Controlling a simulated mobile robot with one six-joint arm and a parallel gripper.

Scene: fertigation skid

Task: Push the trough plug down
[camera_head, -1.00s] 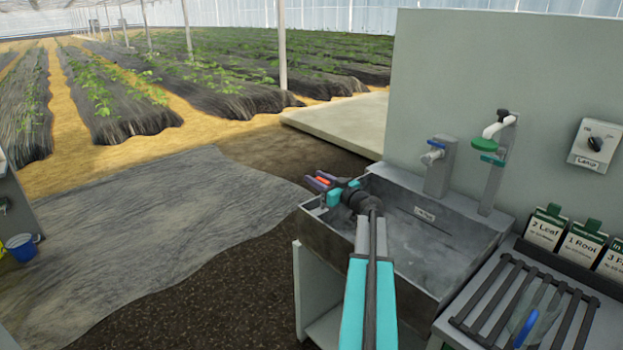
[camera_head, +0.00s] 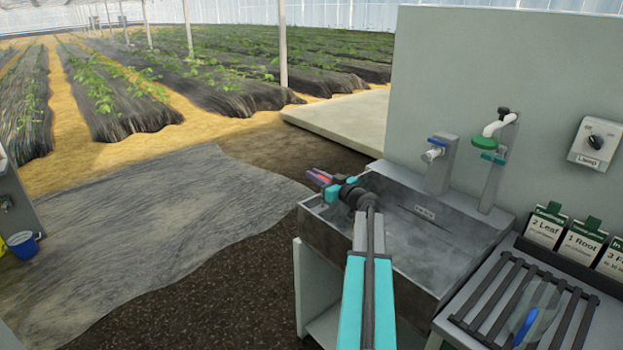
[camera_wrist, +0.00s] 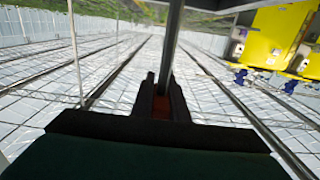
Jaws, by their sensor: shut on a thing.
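The trough (camera_head: 330,236) is a grey open basin against the grey wall panel, with a small label on its inner back wall. My gripper (camera_head: 320,176) is at the trough's far left corner, at or above the rim. Its fingers are closed around a small reddish thing, which also shows dark red between the black fingers (camera_wrist: 162,102) in the wrist view. A dark rod (camera_wrist: 172,40) runs upward from the fingers in that view. I cannot tell what the reddish thing is. I cannot make out the trough plug; my arm covers part of the basin.
A blue-handled tap (camera_head: 436,150) and a green-fitted spout (camera_head: 494,138) stand behind the trough. To the right are a slatted black rack (camera_head: 490,298), labelled packets (camera_head: 545,228) and a lamp switch (camera_head: 595,142). Open floor lies left of the trough.

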